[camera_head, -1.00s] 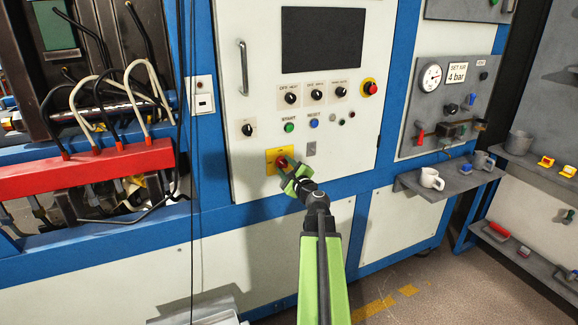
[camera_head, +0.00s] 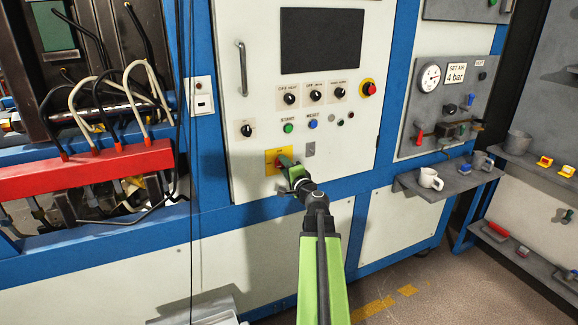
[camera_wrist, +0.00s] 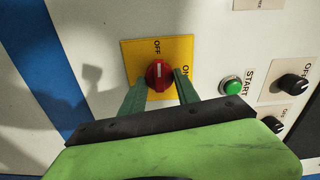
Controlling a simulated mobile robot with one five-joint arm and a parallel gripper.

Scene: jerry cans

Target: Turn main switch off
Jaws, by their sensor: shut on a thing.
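The main switch is a red round knob (camera_wrist: 159,74) on a yellow plate (camera_wrist: 128,48). In the wrist view, OFF is printed above the knob and ON to its right. The white mark on the knob stands nearly upright in that view, toward OFF. My gripper (camera_wrist: 162,92) has one green finger on each side of the knob and is shut on it. In the head view, my gripper (camera_head: 284,163) covers most of the knob, and the yellow plate (camera_head: 270,167) shows around the fingers.
A green START button (camera_wrist: 231,86) and black knobs (camera_wrist: 292,84) are to the right in the wrist view. In the head view, a blue RESET button (camera_head: 313,124) and a red emergency stop (camera_head: 369,88) are higher up. A shelf with a white mug (camera_head: 429,179) stands right.

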